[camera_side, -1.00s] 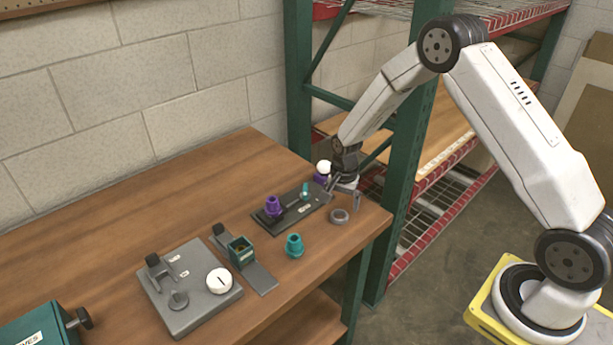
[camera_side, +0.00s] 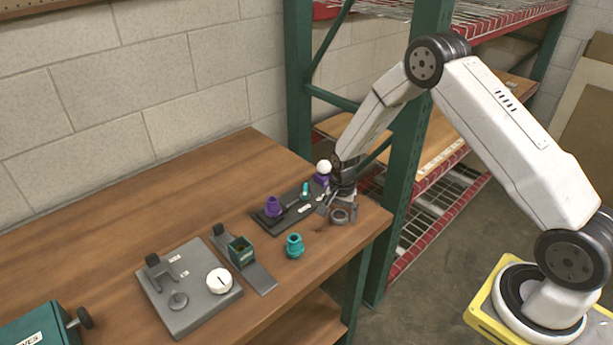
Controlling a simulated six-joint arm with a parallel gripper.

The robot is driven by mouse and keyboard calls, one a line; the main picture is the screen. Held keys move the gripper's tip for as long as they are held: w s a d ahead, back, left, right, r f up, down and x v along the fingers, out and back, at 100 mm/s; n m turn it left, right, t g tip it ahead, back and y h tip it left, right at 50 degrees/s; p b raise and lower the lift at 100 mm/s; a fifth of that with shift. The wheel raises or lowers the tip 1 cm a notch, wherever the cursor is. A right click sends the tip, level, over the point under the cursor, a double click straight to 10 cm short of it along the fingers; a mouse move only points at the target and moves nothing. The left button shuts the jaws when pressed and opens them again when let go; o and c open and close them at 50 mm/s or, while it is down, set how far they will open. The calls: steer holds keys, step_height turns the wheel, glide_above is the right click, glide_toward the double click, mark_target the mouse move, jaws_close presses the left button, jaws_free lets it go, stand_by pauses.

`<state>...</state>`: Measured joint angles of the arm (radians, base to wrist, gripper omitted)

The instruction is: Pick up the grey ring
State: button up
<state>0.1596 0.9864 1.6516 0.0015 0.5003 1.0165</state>
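The grey ring (camera_side: 340,217) lies flat on the wooden table near its right corner. My gripper (camera_side: 338,211) is just above and around the ring, pointing down. Its fingers are spread apart, one to the left of the ring and one to the right. The back of the ring is partly hidden by my gripper. I cannot tell whether the fingers touch it.
A dark tray (camera_side: 268,226) with purple and teal parts and a white bulb (camera_side: 323,166) stands close left. A teal part (camera_side: 294,246), a grey fixture plate (camera_side: 190,290) and a green-topped holder (camera_side: 242,252) are further left. A green rack post (camera_side: 400,160) stands behind.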

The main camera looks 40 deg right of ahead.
steer(key=c, duration=1.1)
steer(key=shift+r, duration=0.2)
steer(key=shift+r, duration=0.9)
steer(key=shift+s+a+r, duration=0.3)
steer(key=shift+s+r, duration=1.5)
steer(key=shift+s, duration=0.5)
steer(key=shift+s+a+r, duration=0.3)
steer(key=shift+s+r, duration=1.5)
steer(key=shift+s, duration=0.55)
steer(key=shift+s+a+r, duration=0.3)
steer(key=shift+s+r, duration=1.5)
steer(key=shift+s, duration=0.5)
steer(key=shift+w, duration=0.15)
